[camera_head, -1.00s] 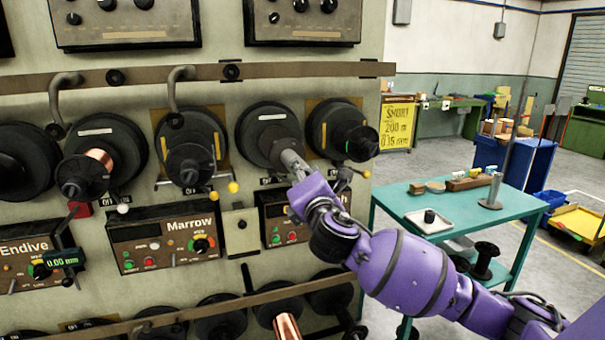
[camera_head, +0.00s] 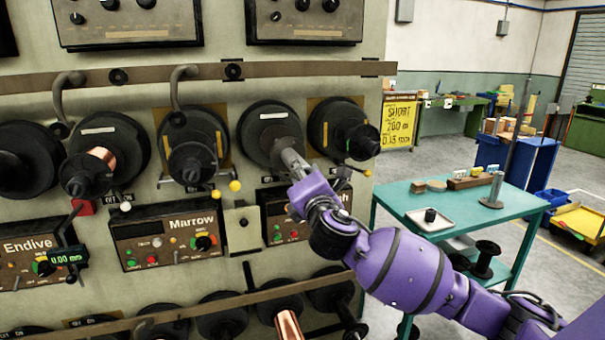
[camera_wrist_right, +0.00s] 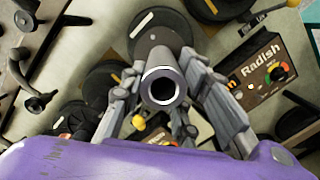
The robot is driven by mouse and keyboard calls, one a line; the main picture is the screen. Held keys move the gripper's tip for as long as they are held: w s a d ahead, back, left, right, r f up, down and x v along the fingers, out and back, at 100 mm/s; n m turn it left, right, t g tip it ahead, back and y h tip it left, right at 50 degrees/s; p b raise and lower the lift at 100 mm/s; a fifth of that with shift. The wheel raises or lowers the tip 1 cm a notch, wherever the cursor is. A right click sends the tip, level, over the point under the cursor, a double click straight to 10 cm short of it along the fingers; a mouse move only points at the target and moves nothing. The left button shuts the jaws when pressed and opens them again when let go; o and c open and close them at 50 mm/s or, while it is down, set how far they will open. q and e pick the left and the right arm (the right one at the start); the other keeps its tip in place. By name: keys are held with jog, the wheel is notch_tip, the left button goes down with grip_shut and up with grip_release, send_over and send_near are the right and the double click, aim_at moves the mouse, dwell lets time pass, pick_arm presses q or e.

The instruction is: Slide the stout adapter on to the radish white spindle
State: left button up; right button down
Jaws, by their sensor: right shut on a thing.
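My right gripper (camera_head: 290,160) reaches up to the face of the radish white spindle's dark disc (camera_head: 268,122), which carries a white bar. In the right wrist view the gripper (camera_wrist_right: 164,78) is shut on a grey tube, which I take to be the stout adapter (camera_wrist_right: 161,70). Its open end, with a pale rim and dark bore, faces the camera. The disc (camera_wrist_right: 152,24) is right behind the tube. The spindle's shaft is hidden, so I cannot tell whether the adapter is around it. My left gripper is not in view.
The yellow-marked spindle (camera_head: 345,125) sits close on the right, the Marrow spindle (camera_head: 190,145) on the left. The Radish panel (camera_wrist_right: 262,72) lies just below, with levers nearby. A teal table (camera_head: 395,200) holds a tray (camera_head: 420,222).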

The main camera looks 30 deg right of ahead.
jog(key=shift+a+f+x, duration=0.1)
jog(key=shift+x, duration=1.1)
jog(key=shift+a+f+x, duration=0.1)
jog(key=shift+a+x, duration=0.05)
jog(key=shift+x, duration=1.1)
jog(key=shift+a+f+b+x, duration=0.15)
jog(key=shift+b+x, duration=0.15)
jog(key=shift+x, duration=0.95)
jog(key=shift+a+f+b+x, duration=0.1)
jog(key=shift+b+x, duration=0.15)
jog(key=shift+x, duration=1.05)
jog(key=shift+a+f+b+x, duration=0.15)
jog(key=shift+b+x, duration=0.15)
jog(key=shift+x, duration=0.95)
jog(key=c, duration=1.4)
grip_release()
jog(key=shift+w+r, duration=0.1)
jog(key=shift+w, duration=0.1)
jog(key=shift+o, duration=0.7)
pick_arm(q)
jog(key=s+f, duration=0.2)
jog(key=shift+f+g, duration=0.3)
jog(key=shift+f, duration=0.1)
